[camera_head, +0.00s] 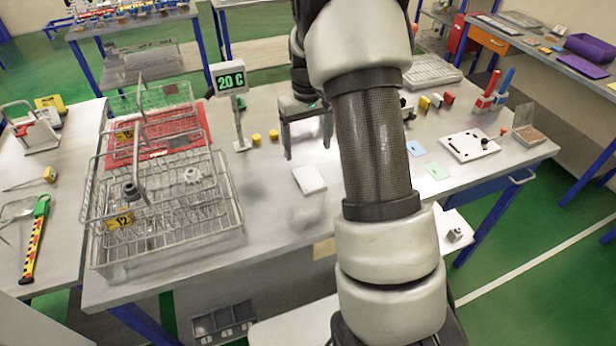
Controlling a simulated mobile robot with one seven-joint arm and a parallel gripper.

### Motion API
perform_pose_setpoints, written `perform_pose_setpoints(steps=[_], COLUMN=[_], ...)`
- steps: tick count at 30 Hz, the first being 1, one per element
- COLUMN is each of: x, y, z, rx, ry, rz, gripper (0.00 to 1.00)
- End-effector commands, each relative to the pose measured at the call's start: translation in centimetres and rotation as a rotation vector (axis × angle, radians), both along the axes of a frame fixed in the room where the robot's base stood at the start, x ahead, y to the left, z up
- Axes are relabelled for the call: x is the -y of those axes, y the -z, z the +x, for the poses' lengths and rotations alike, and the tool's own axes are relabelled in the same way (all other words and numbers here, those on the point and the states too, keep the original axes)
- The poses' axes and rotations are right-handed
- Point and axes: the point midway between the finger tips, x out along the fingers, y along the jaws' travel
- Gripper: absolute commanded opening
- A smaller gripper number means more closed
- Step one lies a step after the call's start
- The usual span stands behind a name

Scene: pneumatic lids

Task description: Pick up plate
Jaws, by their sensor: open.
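A small flat white plate (310,178) lies on the grey workbench, in front of the 20 C display. A larger white plate with black parts on it (470,145) lies on the right of the bench. I cannot tell which one the task means. My gripper (307,152) points down with its two grey fingers apart, open and empty. In the picture it is just above and behind the small white plate. Its height over the bench is hard to judge. My arm hides part of the bench centre.
Wire baskets (236,212) with metal parts, one tagged 12, fill the bench's left. A 20 C display (231,80) and yellow caps (273,135) stand near my gripper. Blue and green cards (436,171) lie to the right. The bench around the small plate is clear.

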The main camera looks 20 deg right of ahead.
Motion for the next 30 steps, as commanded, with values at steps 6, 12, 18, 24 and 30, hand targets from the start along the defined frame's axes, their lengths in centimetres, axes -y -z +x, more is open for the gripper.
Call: perform_pose_setpoints(steps=[6,12,18,24,30], x=[0.0,0.0,0.1,0.1,0.1], y=[3.9,5.2,7.9,10.1,10.2], z=[-0.1,-0.1,-0.5,-0.5,-0.4], rx=[-0.002,-0.001,-0.004,-0.002,0.001], ry=[0.000,-0.001,0.002,-0.001,-0.001], rz=[0.001,0.000,0.001,0.001,0.000], gripper=[0.77,0.77,0.77,0.77,0.77])
